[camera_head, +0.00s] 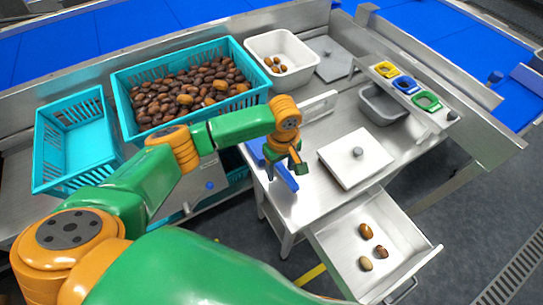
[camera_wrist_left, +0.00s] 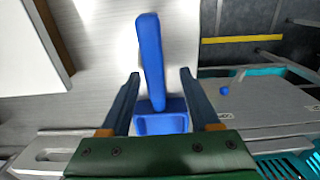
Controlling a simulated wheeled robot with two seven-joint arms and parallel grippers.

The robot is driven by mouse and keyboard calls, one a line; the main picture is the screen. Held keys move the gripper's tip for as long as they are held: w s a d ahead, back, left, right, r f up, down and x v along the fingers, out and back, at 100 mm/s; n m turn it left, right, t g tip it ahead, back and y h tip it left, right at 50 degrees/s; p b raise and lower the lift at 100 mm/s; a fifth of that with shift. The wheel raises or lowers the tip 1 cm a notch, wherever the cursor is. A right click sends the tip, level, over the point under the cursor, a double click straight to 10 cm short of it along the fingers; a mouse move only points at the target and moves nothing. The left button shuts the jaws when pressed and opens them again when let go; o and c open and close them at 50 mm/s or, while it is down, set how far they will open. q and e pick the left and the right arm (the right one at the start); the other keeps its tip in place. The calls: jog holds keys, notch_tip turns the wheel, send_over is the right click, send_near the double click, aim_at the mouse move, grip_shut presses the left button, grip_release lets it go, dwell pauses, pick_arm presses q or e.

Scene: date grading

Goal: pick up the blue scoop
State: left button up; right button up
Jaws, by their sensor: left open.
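The blue scoop (camera_wrist_left: 151,60) lies on the steel table; its handle runs up the left wrist view and its bowl (camera_wrist_left: 163,122) is nearest my palm. In the head view the scoop (camera_head: 286,178) is at the table's left front edge, partly hidden by my left gripper (camera_head: 296,163). My left gripper is open above the scoop, with one finger on each side of it in the wrist view. I cannot tell whether the fingers touch it. My right gripper is not in view.
A teal crate (camera_head: 118,88) of dates, an empty teal crate (camera_head: 40,150) and a white tub (camera_head: 252,45) stand behind. A white lidded plate (camera_head: 335,158) and a grey bin (camera_head: 366,106) are to the right. An open drawer (camera_head: 330,245) holds three dates.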

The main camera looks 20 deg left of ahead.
pick_arm(q)
jog(key=shift+w+f, duration=0.2)
jog(key=shift+f, duration=0.35)
jog(key=shift+w+f, duration=0.15)
jog(key=shift+w, duration=0.1)
jog(key=shift+s, duration=0.1)
grip_shut()
dwell(0.6)
